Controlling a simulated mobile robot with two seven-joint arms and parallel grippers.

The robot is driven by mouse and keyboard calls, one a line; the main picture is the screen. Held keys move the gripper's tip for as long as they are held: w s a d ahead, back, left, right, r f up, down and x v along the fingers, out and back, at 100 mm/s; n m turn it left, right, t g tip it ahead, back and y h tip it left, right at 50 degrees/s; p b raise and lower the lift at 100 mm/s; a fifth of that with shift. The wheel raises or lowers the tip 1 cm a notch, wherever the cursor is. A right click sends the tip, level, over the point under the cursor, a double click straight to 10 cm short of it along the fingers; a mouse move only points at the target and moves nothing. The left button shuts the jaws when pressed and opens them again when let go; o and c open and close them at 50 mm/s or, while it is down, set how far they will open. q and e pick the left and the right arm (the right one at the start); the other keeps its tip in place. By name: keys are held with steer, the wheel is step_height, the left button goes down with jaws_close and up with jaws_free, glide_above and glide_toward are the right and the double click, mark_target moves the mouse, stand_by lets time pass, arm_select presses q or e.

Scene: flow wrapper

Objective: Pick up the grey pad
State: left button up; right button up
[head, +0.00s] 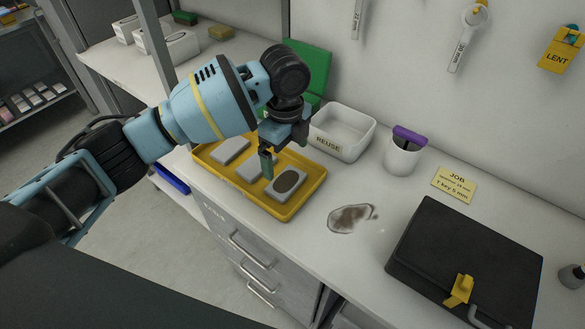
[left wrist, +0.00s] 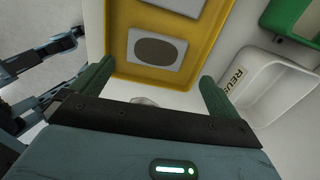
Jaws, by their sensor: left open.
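A yellow tray (head: 300,207) lies on the bench with grey pads in a row. The nearest pad (head: 286,181) has a dark oval on top; a middle pad (head: 254,168) is partly hidden by my gripper, and a plain pad (head: 230,150) lies at the far left. My left gripper (head: 267,168) is open above the tray, by the middle and nearest pads, with nothing seen between its fingers. In the left wrist view, the oval-marked pad (left wrist: 157,49) shows beyond the spread green fingers of the gripper (left wrist: 156,76). My right gripper is not in view.
A white REUSE bin (head: 342,131) and a green box (head: 312,62) stand behind the tray. A cup (head: 402,158) with a purple-topped item is to the right.

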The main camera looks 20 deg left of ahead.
mark_target(286, 181)
arm_select(q)
steer(key=shift+d, duration=0.1)
steer(key=shift+s, duration=0.15)
steer(key=shift+s+f, duration=0.25)
steer(key=shift+f, duration=0.8)
steer(key=shift+w+f, duration=0.15)
steer(key=shift+f, duration=0.1)
step_height(286, 181, down, 5)
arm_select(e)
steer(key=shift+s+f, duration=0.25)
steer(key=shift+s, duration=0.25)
arm_select(q)
steer(key=shift+c, duration=0.4)
steer(key=c, duration=0.6)
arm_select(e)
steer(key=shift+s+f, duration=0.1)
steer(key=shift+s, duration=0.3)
